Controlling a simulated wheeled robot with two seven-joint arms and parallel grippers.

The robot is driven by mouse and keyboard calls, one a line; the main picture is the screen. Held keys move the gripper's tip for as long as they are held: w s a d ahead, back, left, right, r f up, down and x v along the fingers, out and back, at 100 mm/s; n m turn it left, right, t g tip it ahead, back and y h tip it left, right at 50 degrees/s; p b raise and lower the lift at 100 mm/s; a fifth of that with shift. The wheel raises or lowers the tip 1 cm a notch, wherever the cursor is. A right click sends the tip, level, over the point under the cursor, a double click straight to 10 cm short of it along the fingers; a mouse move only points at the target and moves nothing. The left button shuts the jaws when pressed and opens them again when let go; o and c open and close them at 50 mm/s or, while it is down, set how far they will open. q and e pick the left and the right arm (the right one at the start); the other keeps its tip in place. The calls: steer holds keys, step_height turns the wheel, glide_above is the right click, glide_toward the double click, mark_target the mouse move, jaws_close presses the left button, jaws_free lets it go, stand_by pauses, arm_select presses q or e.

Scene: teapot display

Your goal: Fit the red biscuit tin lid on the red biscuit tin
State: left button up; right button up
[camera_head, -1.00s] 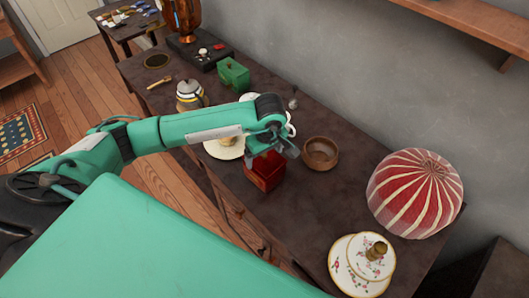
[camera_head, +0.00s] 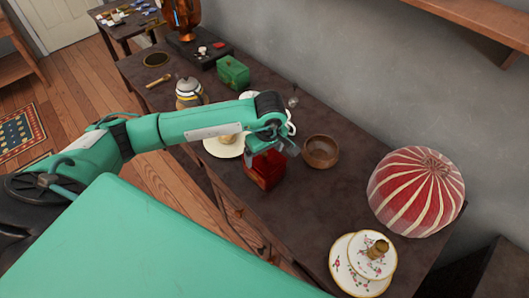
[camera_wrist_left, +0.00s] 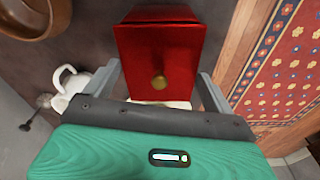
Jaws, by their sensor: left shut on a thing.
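The red biscuit tin (camera_head: 262,181) stands on the dark table, in the middle of the head view. The lid hides the tin's inside. My right gripper is not in view.
A brown wooden bowl (camera_head: 320,151) stands close right of the tin. A white plate (camera_head: 222,149) is at its left, partly behind my arm. A green box (camera_head: 233,72) stands farther back. A striped red dome (camera_head: 415,192) and flowered plates (camera_head: 343,262) are at right. Bare table lies between.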

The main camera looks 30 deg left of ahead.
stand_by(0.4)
arm_select(q)
steer(key=shift+b, duration=0.35)
stand_by(0.3)
steer(key=shift+f+b, duration=0.4)
steer(key=shift+b, duration=0.2)
steer(key=shift+a+f, duration=0.15)
steer(key=shift+f, duration=0.05)
